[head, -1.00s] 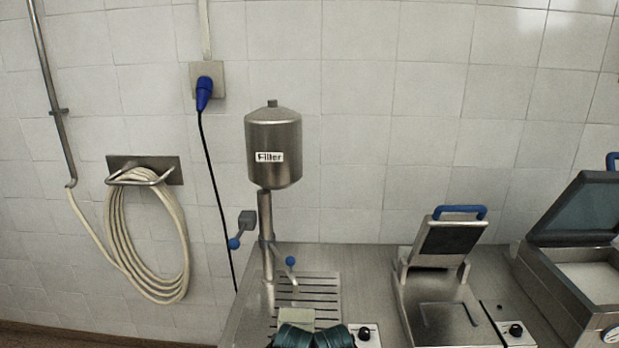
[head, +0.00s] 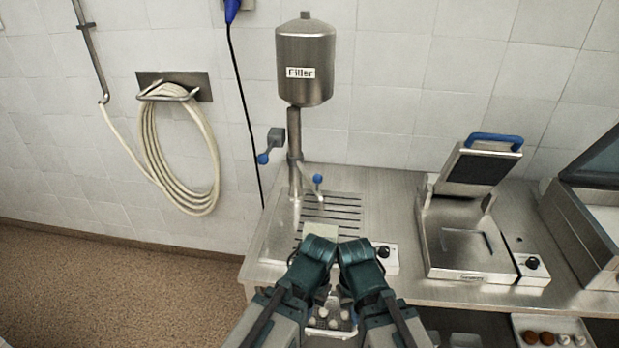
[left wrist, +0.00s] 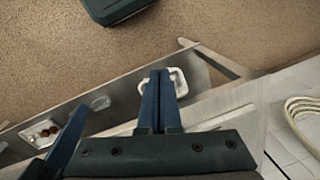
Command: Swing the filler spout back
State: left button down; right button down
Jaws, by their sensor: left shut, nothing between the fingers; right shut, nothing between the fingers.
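The filler is a steel tank (head: 305,68) labelled "Filler" on a thin column (head: 294,140) at the back left of the counter. Its short spout (head: 308,192) leaves the column over the slatted drip grate (head: 330,212) and points down to the right. A blue knob (head: 318,179) stands above the spout, and a blue-ended lever (head: 263,158) sits left of the column. My right gripper (head: 345,292) is in front of the counter, shut and empty, mostly hidden by its wrist. My left gripper (left wrist: 158,75) is shut and empty in the left wrist view, well apart from the spout.
A press with a raised lid and blue handle (head: 495,139) stands right of the filler. A square block (head: 320,229) lies at the grate's front. Trays (head: 555,325) with small round items sit below the counter. A coiled hose (head: 180,165) hangs on the wall. The floor left is open.

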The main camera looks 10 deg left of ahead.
pick_arm(q)
jog(key=w+r+n+t+h, duration=0.2)
jog(key=w+r+n+h, duration=0.25)
jog(key=w+h, duration=0.6)
jog(key=w+a+r+n+t+h, duration=0.3)
jog(key=w+a+r+n+t, duration=0.4)
jog(key=w+a+r, duration=0.6)
jog(key=shift+w+a+t, duration=0.25)
jog(key=shift+a+t, duration=0.45)
jog(key=shift+a, duration=0.35)
jog(key=b+x, duration=0.3)
jog(key=x, duration=1.1)
jog(key=shift+f, duration=0.15)
